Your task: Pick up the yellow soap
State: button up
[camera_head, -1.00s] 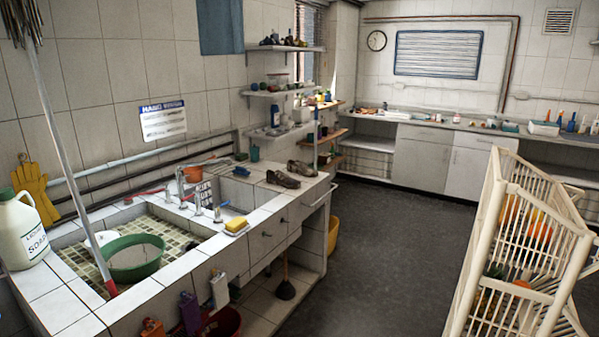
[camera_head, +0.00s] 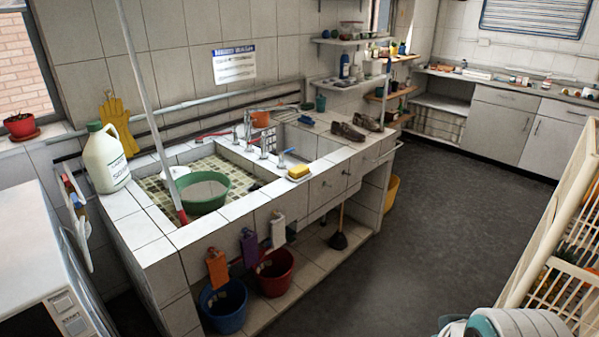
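The yellow soap (camera_head: 298,171) lies on a pale dish on the tiled front rim of the sink counter (camera_head: 246,204), right of the basin. It is small in view and looks like a yellow block. Nothing covers it. My gripper does not show clearly. A rounded grey-white part at the bottom right edge looks like part of my own arm, far from the soap.
A green basin (camera_head: 204,191) sits in the sink beside a leaning pole. A white jug (camera_head: 106,158) stands at the counter's left corner. Shoes (camera_head: 348,131) stand at the back right. A cream rack (camera_head: 560,235) is at right. Dark floor (camera_head: 400,245) lies clear between.

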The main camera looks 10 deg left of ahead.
aim_at(301, 170)
jog(key=i+u, duration=0.2)
jog(key=u, duration=0.6)
jog(key=i+l+u, duration=0.6)
jog(key=i+l, duration=0.2)
jog(key=l, duration=0.15)
jog(key=i+l+u, duration=0.25)
jog(key=l, duration=0.35)
jog(key=i+l, duration=0.25)
jog(key=l, duration=0.15)
jog(key=i+l, duration=0.45)
jog(key=l, duration=0.3)
jog(key=i+l, duration=0.25)
jog(key=l, duration=0.15)
jog(key=j+u, duration=0.05)
